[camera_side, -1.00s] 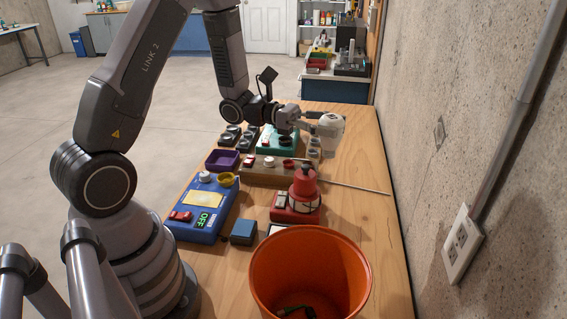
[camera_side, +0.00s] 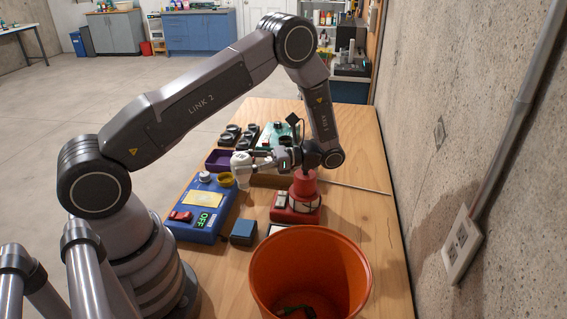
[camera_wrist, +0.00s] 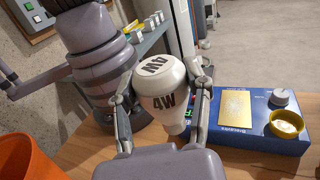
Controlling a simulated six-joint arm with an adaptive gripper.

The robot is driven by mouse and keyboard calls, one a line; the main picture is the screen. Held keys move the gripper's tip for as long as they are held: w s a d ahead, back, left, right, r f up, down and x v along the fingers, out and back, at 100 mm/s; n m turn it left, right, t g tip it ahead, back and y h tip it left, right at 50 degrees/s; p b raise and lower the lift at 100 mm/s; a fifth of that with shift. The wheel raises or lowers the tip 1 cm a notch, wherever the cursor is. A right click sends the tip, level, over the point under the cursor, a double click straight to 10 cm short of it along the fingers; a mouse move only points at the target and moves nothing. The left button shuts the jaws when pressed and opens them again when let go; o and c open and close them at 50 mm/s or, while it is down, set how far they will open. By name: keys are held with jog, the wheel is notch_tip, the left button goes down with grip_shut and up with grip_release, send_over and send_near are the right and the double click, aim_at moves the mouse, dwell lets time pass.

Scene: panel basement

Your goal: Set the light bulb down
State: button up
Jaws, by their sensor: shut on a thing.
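The light bulb (camera_wrist: 160,88) is white and marked "4W". In the wrist view my gripper (camera_wrist: 163,105) is shut on it, one finger on each side. In the side view the bulb (camera_side: 241,166) hangs in my gripper (camera_side: 250,162) near the blue panel's far right corner and the purple tray. Its narrow end is partly hidden in the wrist view. The blue panel (camera_side: 190,226) has a yellow plate, a yellow ring socket (camera_side: 226,180), a white knob, red switches and a display reading "OFF". The ring socket also shows in the wrist view (camera_wrist: 286,124).
A red box (camera_side: 296,214) with a red cylinder on top stands right of the blue panel. A small blue-grey block (camera_side: 243,232) and an orange bucket (camera_side: 262,262) are nearer. A purple tray (camera_side: 214,157) lies behind the panel. A thin rod lies at right, where the table is clear.

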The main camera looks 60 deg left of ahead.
jog(key=w+a+r+m+t+y, duration=0.3)
jog(key=w+m+t+y, duration=0.35)
jog(key=w+t, duration=0.3)
jog(key=w+a+r+m+t+y, duration=0.25)
jog(key=w+m+t+y, duration=0.25)
jog(key=w+m+t, duration=0.5)
jog(key=w+d+r+m+t+h, duration=0.3)
jog(key=w+d+r+t, duration=0.15)
jog(key=w, duration=0.35)
jog(key=w+d+r+m+t+h, duration=0.35)
jog(key=w+d+t, duration=0.2)
jog(key=w, duration=0.35)
jog(key=shift+t, duration=0.45)
jog(key=shift+s+a+f, duration=0.1)
jog(key=shift+f, duration=6.95)
jog(key=shift+s+a+f, duration=0.1)
jog(key=shift+f, duration=6.9)
jog(key=shift+f, duration=0.55)
jog(key=o, duration=1.2)
jog(key=shift+o, duration=0.2)
